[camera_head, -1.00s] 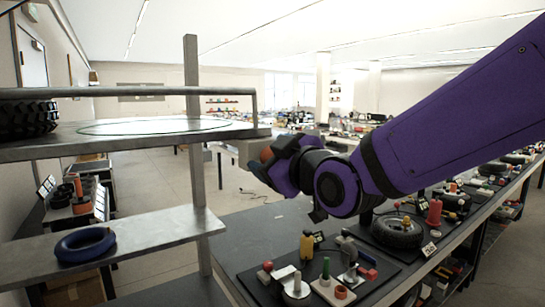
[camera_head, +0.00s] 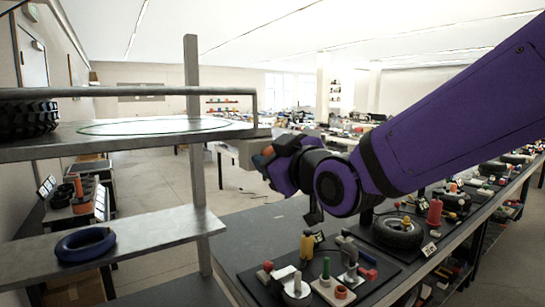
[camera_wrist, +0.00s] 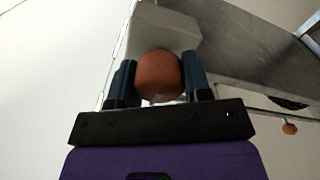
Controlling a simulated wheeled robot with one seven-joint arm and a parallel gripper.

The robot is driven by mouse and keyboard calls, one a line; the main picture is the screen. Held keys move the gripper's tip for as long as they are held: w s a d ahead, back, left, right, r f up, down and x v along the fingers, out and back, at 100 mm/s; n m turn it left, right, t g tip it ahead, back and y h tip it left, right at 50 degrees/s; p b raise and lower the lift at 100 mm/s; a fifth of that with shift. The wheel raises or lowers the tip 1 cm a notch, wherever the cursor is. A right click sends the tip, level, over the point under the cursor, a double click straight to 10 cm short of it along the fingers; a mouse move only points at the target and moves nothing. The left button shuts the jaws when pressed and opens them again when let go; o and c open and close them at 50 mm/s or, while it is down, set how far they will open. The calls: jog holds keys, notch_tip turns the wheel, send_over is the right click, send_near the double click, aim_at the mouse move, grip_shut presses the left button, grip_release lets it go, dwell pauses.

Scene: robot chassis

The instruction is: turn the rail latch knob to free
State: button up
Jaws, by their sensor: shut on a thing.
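The latch knob is a round orange-brown ball (camera_head: 268,151) at the right end of the upper shelf rail, by a pale grey block (camera_head: 250,150). In the wrist view the knob (camera_wrist: 158,74) sits between my two blue fingers, with the pale block (camera_wrist: 165,27) just behind it. My gripper (camera_head: 266,162) is shut on the knob (camera_wrist: 158,74), one finger on each side. In the head view the fingers and purple wrist hide part of the knob. Any mark showing the latch position cannot be made out.
The upper shelf (camera_head: 160,139) carries a black tyre (camera_head: 28,119) and a green ring outline. A metal post (camera_head: 193,80) stands left of my gripper. A blue ring (camera_head: 86,244) lies on the lower shelf. A workbench (camera_head: 250,225) with several parts stands below my arm.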

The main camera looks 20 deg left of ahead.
jog(key=m, duration=0.4)
jog(key=shift+w+d, duration=0.1)
jog(key=m, duration=0.4)
jog(key=shift+m, duration=0.4)
jog(key=m, duration=0.4)
jog(key=shift+w+d, duration=0.1)
jog(key=shift+m, duration=1.9)
jog(key=o, duration=0.9)
jog(key=shift+d, duration=0.1)
jog(key=v, duration=1)
jog(key=shift+s+d, duration=0.15)
jog(key=shift+s, duration=0.15)
